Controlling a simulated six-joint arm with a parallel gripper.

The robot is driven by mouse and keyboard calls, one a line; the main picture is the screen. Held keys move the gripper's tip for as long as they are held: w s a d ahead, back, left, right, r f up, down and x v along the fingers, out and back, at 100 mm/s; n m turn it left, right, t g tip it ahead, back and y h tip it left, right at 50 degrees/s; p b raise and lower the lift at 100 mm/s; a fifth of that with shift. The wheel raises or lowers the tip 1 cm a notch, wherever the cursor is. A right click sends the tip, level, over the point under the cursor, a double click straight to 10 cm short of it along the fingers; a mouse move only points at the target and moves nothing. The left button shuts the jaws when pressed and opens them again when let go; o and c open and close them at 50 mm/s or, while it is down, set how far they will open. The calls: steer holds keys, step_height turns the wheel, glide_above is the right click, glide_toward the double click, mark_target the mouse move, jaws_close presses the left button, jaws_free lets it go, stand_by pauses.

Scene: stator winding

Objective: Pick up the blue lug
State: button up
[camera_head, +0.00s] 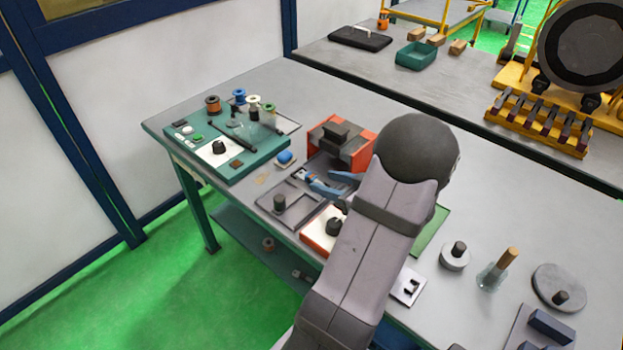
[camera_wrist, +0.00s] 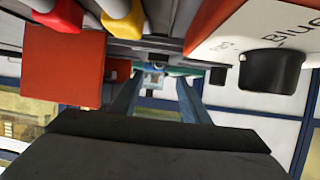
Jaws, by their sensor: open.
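A small rounded blue piece (camera_head: 285,157), the only thing I can take for the blue lug, sits on a small pale base beside the green board. In the wrist view, a tiny blue patch (camera_wrist: 153,69) shows far ahead between the fingers and may be the same piece; it is too small to be sure. My gripper (camera_head: 315,174) is low over the table, to the right of the blue piece and apart from it. Its two blue-grey fingers are spread with nothing held, as the wrist view (camera_wrist: 160,79) also shows. My arm hides part of the table.
An orange-red block with a dark top (camera_head: 340,140) stands close behind my gripper. A white-and-orange box with a black knob (camera_head: 320,232) stands in front, labelled "Blue" in the wrist view (camera_wrist: 275,30). The green board (camera_head: 243,170) holds spools.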

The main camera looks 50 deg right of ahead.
mark_target(312, 176)
steer(key=shift+d+p+x, duration=0.2)
steer(key=shift+p+x, duration=0.35)
steer(key=shift+x, duration=2.05)
steer(key=shift+r, duration=0.15)
steer(key=shift+c, duration=0.7)
jaws_close()
